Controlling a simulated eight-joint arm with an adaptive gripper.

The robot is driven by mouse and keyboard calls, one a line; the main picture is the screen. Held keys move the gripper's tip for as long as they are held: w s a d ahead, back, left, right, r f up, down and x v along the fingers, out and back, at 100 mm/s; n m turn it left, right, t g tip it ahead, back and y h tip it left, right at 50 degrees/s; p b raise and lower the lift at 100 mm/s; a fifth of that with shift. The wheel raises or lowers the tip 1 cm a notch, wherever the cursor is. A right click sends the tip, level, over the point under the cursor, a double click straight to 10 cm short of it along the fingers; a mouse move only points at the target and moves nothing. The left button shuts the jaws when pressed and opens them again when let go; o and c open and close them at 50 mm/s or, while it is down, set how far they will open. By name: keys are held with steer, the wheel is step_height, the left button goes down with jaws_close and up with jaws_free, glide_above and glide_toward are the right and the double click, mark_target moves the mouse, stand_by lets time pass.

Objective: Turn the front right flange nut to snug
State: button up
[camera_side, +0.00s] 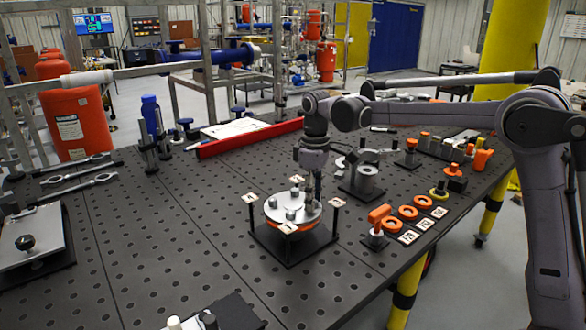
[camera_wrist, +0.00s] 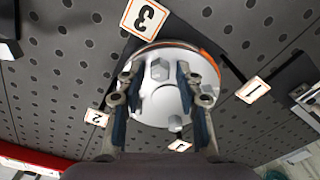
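The round silver flange (camera_side: 276,208) with an orange rim (camera_side: 272,223) sits on a black fixture (camera_side: 290,252), with several upright studs and nuts on top. My gripper (camera_side: 313,198) points down over the flange's right part. In the wrist view, my gripper (camera_wrist: 156,70) has its two fingers spread, one on each side of a hex nut (camera_wrist: 160,69), with gaps beside it. Another nut (camera_wrist: 175,123) is nearer the wrist. A further one, near the left finger, is partly hidden. I cannot tell fingertip height or which nut is front right.
A grey clamp block (camera_side: 365,178) stands behind.

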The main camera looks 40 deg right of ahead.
jaws_close()
steer(key=shift+m, duration=0.3)
steer(key=m, duration=0.3)
steer(key=shift+m, duration=1.8)
steer(key=shift+o, duration=2.2)
jaws_free()
